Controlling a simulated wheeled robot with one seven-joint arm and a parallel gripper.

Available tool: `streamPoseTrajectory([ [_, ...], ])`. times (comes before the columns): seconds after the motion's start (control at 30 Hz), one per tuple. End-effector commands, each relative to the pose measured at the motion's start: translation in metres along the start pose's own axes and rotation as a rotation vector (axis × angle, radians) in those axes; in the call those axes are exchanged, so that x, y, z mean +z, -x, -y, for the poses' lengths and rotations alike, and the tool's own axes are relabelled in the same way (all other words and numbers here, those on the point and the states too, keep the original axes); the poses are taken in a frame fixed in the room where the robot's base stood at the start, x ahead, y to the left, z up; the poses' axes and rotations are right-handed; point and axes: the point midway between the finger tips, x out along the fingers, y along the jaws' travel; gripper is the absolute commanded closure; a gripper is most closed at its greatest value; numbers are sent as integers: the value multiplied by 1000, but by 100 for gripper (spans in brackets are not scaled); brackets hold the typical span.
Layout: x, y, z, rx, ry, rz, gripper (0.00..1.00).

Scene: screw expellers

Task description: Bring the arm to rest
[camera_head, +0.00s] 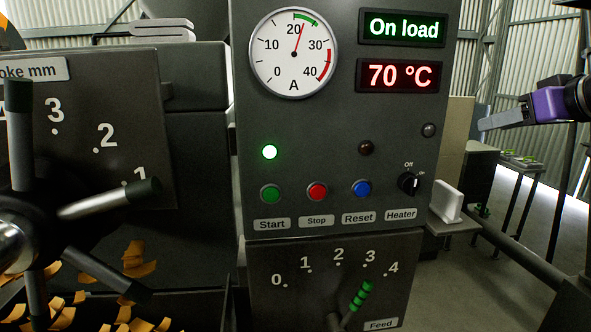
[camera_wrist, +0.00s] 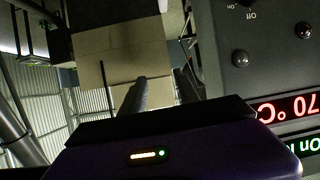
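My gripper (camera_head: 492,119) is at the right of the head view, beside the control panel and clear of it. In the wrist view its two grey fingers (camera_wrist: 160,78) stand apart with nothing between them. The control panel (camera_head: 335,130) has a gauge (camera_head: 294,53) reading a little above 20 A. Its displays read "On load" (camera_head: 403,27) and "70 °C" (camera_head: 399,76). The green lamp (camera_head: 269,152) is lit. The feed lever (camera_head: 360,296) with its green grip points near 3.
A black choke handwheel (camera_head: 22,225) with spokes stands at the left, with orange flakes (camera_head: 135,255) below. The heater knob (camera_head: 409,184) sits at the panel's right. Behind are a white block (camera_head: 446,203) on a small stand and a table (camera_head: 522,162). Floor between them is open.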

Motion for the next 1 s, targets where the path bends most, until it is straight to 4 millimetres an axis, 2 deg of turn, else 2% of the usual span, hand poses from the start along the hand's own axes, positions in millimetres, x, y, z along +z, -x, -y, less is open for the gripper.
streamPoseTrajectory([
  [0.1, -2, -15, 13, -34, -29, -152, 63],
  [0.27, 3, -28, 30, -60, -86, -363, 63],
  [0.47, 29, -33, 46, -53, -172, -571, 63],
  [0.77, 96, -29, 69, 16, -286, -755, 63],
  [1.0, 173, -13, 95, 110, -351, -829, 63],
])
